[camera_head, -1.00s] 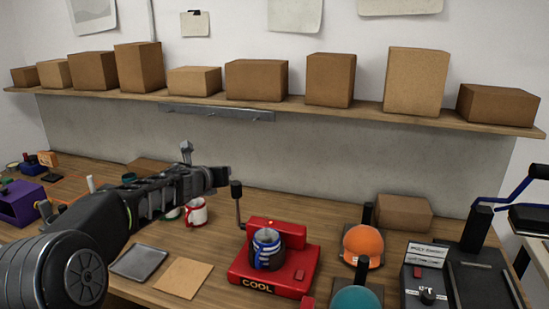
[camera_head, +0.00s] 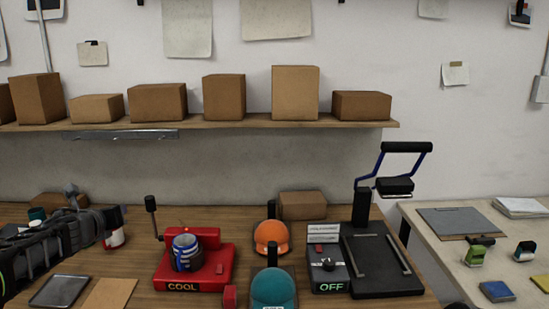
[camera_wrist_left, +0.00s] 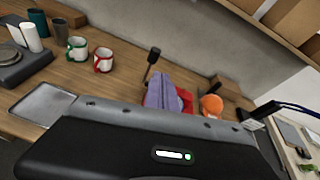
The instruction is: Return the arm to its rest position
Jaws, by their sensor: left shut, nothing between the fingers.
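My left arm reaches in from the left edge of the head view, above the table. Its gripper (camera_head: 120,214) is shut and empty, in front of or just above a white mug with red trim (camera_head: 115,238), which it partly hides. In the left wrist view the closed fingers (camera_wrist_left: 163,88) point toward the red press. The same mug shows there (camera_wrist_left: 103,60), apart from the fingers. My right gripper is not in view.
A red mug press (camera_head: 205,262) marked COOL holds a striped mug (camera_head: 186,252). An orange cap (camera_head: 271,238) and teal cap (camera_head: 273,288) stand right of it, then a flat press (camera_head: 385,285). A grey tray (camera_head: 60,291) lies at front left. Boxes line a shelf (camera_head: 230,124).

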